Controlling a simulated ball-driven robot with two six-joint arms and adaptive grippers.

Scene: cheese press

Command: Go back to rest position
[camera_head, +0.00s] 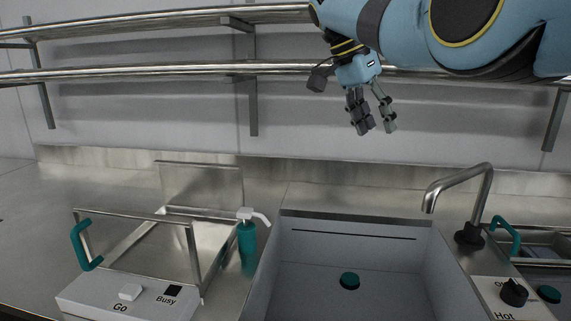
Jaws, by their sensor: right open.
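My right gripper (374,125) hangs from the blue right arm at the upper right of the head view. Its dark grey fingers point down, apart and empty, in the air above the back of the sink. It touches nothing that I can see. My left gripper is not in view.
A grey sink (345,262) lies below, with a curved faucet (463,185) at its right. Steel shelf rails (150,75) run behind the arm.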

